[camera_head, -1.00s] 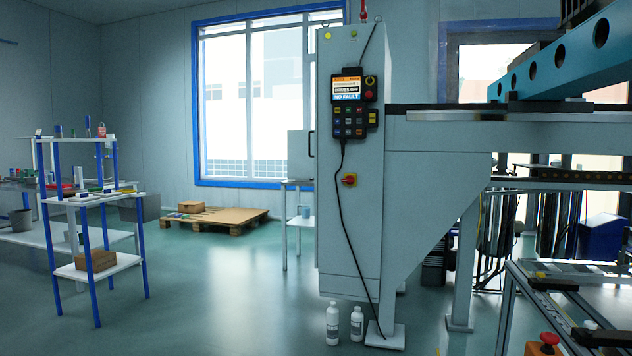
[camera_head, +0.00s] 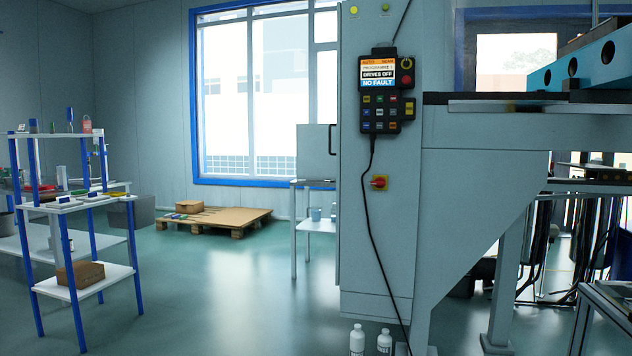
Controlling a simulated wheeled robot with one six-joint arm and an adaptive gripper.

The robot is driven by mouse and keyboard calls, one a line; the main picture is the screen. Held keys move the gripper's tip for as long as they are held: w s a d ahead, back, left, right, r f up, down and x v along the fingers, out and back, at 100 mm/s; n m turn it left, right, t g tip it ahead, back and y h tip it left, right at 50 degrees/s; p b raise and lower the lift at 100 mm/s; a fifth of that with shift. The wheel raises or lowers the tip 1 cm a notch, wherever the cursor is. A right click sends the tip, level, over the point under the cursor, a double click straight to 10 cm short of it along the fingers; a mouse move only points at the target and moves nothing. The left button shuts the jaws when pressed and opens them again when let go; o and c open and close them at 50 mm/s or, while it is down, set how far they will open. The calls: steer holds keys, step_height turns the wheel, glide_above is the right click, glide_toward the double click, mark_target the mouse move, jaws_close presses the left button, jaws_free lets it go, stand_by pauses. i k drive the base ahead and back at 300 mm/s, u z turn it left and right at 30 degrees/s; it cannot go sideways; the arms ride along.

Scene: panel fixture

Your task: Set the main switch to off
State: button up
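My gripper and arm are not in this view.
The black pendant (camera_head: 383,90) hangs on the cabinet with its cable running down beside the switch. White bottles (camera_head: 357,340) stand at the cabinet's foot. A blue-legged shelf (camera_head: 80,270) is at left, a pallet (camera_head: 215,220) behind. Open floor (camera_head: 220,300) lies between shelf and cabinet.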

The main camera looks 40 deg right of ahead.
mark_target(381, 183)
steer(key=z, duration=0.05)
steer(key=i, duration=1.3)
steer(key=z, duration=1.05)
steer(key=i, duration=0.8)
steer(key=z, duration=1)
